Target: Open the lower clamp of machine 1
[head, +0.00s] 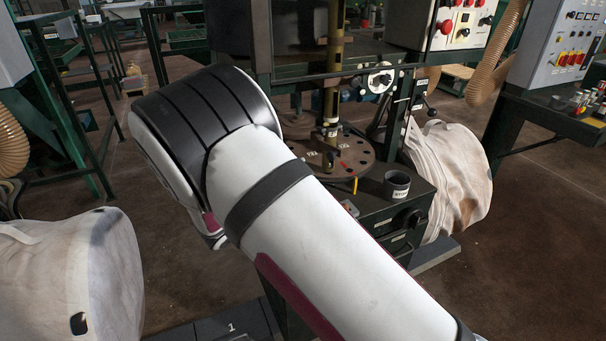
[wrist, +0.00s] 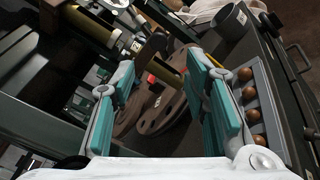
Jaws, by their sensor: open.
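In the head view a machine with an upright brass-coloured column (head: 335,40) stands over a round brown disc (head: 352,152) with holes and small labels. A dark fitting sits low on the column, just above the disc; I cannot tell surely whether it is the lower clamp. My gripper is hidden behind my arm in the head view. In the wrist view my gripper (wrist: 160,68) is open, with a teal-padded finger on each side. A brass cylinder (wrist: 172,70) and a brown block (wrist: 151,48) show between the fingers. Nothing is visibly held, and contact cannot be told.
A grey cup (head: 397,184) stands on the green cabinet beside the disc. A tray (wrist: 258,100) with several brown balls lies right of my gripper in the wrist view. Whitish bags hang at left (head: 70,275) and right (head: 450,175). A dark platform (head: 225,325) is marked 1.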

